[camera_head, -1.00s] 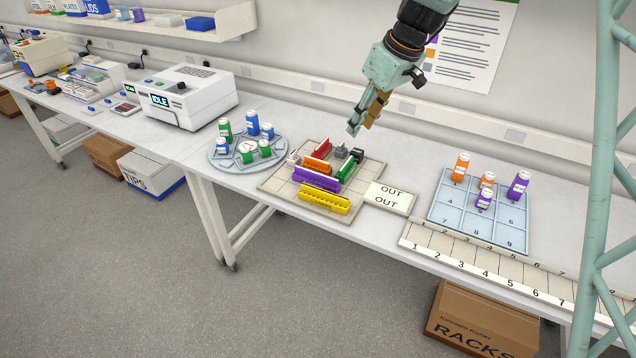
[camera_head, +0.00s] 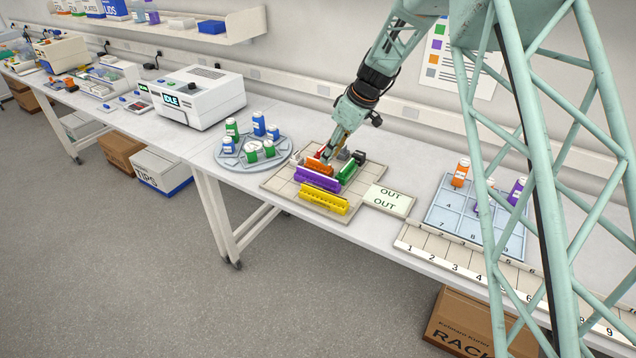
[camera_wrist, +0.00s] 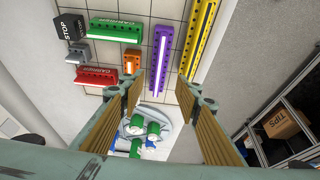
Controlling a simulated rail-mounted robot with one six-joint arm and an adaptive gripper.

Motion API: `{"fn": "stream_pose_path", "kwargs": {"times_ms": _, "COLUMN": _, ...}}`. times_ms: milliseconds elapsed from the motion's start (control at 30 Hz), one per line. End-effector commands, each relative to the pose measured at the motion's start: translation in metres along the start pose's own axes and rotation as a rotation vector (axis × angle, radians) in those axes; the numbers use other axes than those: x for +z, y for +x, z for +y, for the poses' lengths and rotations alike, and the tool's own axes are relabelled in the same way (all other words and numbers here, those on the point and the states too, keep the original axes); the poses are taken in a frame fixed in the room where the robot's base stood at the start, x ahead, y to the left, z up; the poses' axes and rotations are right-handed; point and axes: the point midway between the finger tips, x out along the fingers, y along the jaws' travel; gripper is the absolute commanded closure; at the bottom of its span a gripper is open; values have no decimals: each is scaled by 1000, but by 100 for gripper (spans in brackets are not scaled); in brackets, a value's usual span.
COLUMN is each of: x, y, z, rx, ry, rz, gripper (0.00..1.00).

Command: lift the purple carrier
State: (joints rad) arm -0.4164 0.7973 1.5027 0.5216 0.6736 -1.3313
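The purple carrier (camera_head: 317,180) lies on the gridded board (camera_head: 278,184), between the orange and yellow carriers. In the wrist view the purple carrier (camera_wrist: 164,58) is a long bar with a pale strip, seen between my fingers. My gripper (camera_head: 332,153) is over the back part of the board, by the orange carrier (camera_head: 316,167). In the wrist view my gripper (camera_wrist: 160,86) is open and empty, its two tan-padded fingers well apart. The left finger partly covers the orange carrier (camera_wrist: 133,57). The fingers' height above the carriers is hard to tell.
The yellow carrier (camera_head: 322,203) lies in front of the purple one. The green carrier (camera_head: 346,172), red carrier (camera_wrist: 97,75) and dark STOP block (camera_wrist: 70,27) are close by. A round bottle tray (camera_head: 226,158) stands left, an OUT plate (camera_head: 388,200) right.

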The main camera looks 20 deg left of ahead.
Motion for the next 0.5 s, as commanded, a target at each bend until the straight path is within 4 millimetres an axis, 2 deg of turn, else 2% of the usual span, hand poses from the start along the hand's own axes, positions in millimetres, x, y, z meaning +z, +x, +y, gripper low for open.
{"fn": "stream_pose_path", "kwargs": {"times_ms": 500, "x": -1, "y": 5, "z": 0, "rx": -1, "ry": -4, "rz": 0, "gripper": 69}}
